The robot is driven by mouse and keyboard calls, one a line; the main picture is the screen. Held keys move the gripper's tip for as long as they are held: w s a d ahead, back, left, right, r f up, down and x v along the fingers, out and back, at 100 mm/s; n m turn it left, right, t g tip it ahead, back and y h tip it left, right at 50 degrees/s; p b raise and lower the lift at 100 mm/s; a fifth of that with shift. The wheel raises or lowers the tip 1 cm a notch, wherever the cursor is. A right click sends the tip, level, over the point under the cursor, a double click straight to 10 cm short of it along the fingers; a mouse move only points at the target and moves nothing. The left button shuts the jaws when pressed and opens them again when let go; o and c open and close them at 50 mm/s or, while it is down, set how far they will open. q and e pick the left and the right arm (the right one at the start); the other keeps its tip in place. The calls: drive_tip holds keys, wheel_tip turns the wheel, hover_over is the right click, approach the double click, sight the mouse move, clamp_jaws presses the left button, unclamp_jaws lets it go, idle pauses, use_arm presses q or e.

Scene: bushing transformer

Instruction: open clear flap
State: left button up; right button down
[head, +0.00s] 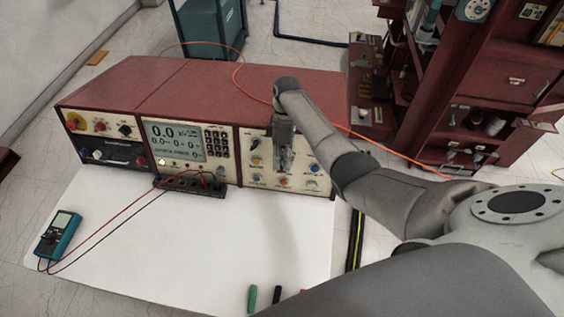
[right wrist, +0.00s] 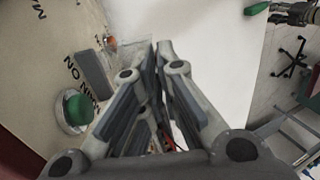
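The cream front panel (head: 262,160) of the right-hand red unit faces my right gripper (head: 284,165), which points down in front of it. A faint see-through piece, perhaps the clear flap (right wrist: 132,48), shows by an orange-red knob (right wrist: 110,40) in the right wrist view, left of my fingertips. Its edges are hard to make out. In the right wrist view my right gripper's (right wrist: 158,46) fingertips are together, with nothing seen between them. Whether they touch the panel I cannot tell. A small grey jointed part (right wrist: 298,12) at the top right may be my left gripper.
A green button (right wrist: 76,108) stands out from the panel. A black terminal strip (head: 192,186) with red and black leads lies before the display unit (head: 177,140). A teal multimeter (head: 58,235) lies at left. The white tabletop (head: 200,255) is mostly clear.

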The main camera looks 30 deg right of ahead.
drive_tip(key=c, duration=1.7)
unclamp_jaws()
drive_tip(key=v, duration=1.2)
